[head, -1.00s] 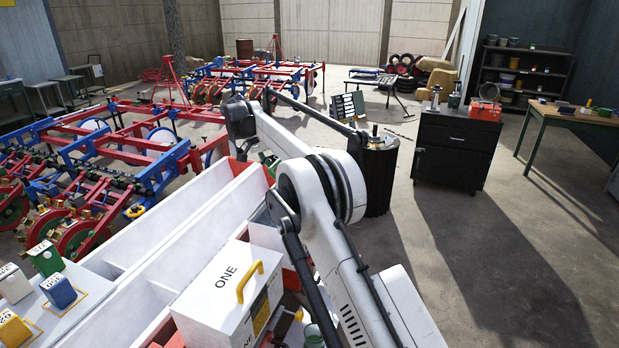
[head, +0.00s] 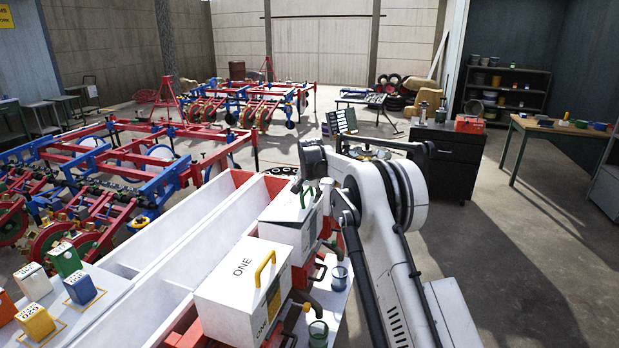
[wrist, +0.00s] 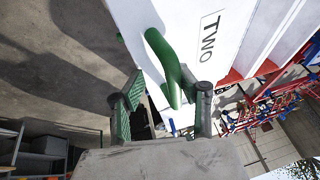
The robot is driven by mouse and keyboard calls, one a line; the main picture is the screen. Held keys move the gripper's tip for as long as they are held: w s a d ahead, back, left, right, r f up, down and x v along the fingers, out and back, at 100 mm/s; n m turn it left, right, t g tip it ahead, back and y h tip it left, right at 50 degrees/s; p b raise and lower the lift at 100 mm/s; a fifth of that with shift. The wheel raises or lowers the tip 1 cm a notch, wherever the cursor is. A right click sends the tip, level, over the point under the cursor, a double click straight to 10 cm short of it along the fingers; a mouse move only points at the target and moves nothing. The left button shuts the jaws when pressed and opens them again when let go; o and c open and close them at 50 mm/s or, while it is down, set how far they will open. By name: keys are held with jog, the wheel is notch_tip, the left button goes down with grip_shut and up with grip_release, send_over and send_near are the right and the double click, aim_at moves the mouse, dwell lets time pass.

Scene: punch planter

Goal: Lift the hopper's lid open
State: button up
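The hopper marked TWO has a white lid (wrist: 205,25) with a green handle (wrist: 168,55), which fills the top middle of the wrist view. In the head view this hopper (head: 285,235) stands behind the hopper marked ONE (head: 240,285), which has a yellow handle (head: 266,267). My gripper (wrist: 170,84) is open, with one finger on each side of the green handle's near end. Contact with the handle cannot be made out. In the head view the green handle (head: 306,192) is close beside my arm's end, and the fingers are hard to make out.
A long white trough (head: 190,260) runs left of the hoppers. Numbered boxes (head: 65,261) stand at the lower left. Red and blue frames (head: 150,160) lie beyond. A black cabinet (head: 452,160) stands right of my arm, with open floor around it.

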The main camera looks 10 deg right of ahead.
jog(key=s+d+f+b+v, duration=0.1)
jog(key=s+b+v, duration=0.1)
jog(key=v, duration=1.5)
jog(key=shift+a+b, duration=0.2)
jog(key=shift+b, duration=0.15)
jog(key=shift+s, duration=0.1)
